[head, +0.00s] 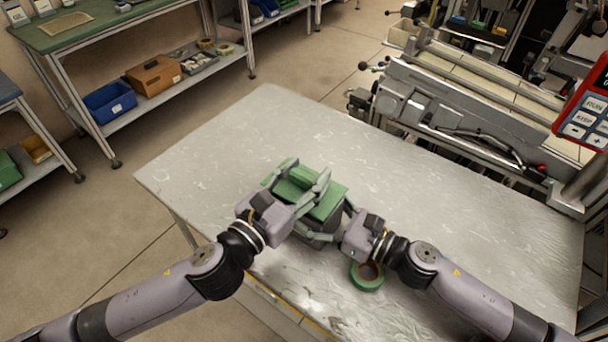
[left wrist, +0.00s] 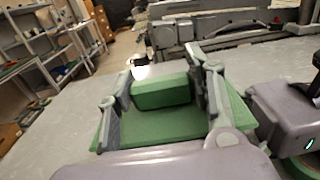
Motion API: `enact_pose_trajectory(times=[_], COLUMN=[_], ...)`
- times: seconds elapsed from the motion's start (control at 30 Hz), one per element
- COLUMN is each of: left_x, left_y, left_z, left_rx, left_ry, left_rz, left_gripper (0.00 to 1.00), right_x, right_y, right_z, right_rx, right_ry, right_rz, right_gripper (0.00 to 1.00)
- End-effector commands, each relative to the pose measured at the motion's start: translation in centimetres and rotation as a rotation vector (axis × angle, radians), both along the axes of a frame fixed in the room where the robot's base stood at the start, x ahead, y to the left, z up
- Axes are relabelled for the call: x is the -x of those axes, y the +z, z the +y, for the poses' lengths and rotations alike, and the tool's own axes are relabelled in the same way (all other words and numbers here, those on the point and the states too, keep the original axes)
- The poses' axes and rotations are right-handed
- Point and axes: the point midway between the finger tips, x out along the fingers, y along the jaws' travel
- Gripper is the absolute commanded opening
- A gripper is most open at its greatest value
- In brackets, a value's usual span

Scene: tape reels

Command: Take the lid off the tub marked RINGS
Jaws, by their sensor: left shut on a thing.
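A green lid (head: 325,207) with a raised block handle (head: 290,188) covers a dark grey tub (head: 318,243) on the metal table. I cannot see a RINGS marking, nor whether the lid is seated or slightly raised. My left gripper (head: 306,172) is shut on the handle, one finger on each side. The left wrist view shows the handle (left wrist: 162,92) between the fingers and the flat lid (left wrist: 165,125) below. My right gripper (head: 333,222) is at the tub's right side, its fingers reaching around the tub's near corner; its grip on the wall is unclear.
A green tape reel (head: 367,277) lies on the table (head: 220,150) just below my right gripper. The table is clear to the left, behind and right. A roller machine (head: 450,105) stands beyond its far edge. Shelves with a blue bin (head: 110,102) are at left.

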Motion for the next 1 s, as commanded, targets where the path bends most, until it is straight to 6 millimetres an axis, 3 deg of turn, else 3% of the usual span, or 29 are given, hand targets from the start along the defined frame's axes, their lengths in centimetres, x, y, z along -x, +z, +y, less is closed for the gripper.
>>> enact_pose_trajectory(times=[0.3, 0.6, 0.63, 1.0], left_x=[0.0, 0.0, 0.0, 0.0], left_y=[3.6, 4.0, 4.0, 4.0], left_z=[0.0, 0.0, 0.0, 0.0], left_rx=[0.001, 0.000, 0.000, 0.001], left_ry=[-0.001, -0.001, -0.001, 0.000], left_rz=[-0.004, 0.000, 0.000, -0.001], left_gripper=[0.15, 0.15, 0.15, 0.15], right_x=[0.0, 0.0, 0.0, 0.0], right_y=[0.0, 0.0, 0.0, 0.0], right_z=[0.0, 0.0, 0.0, 0.0], right_rx=[0.000, 0.000, 0.000, 0.000], right_ry=[0.000, 0.000, 0.000, 0.000], right_rz=[0.000, 0.000, 0.000, 0.000], right_gripper=[0.22, 0.22, 0.73, 0.95])
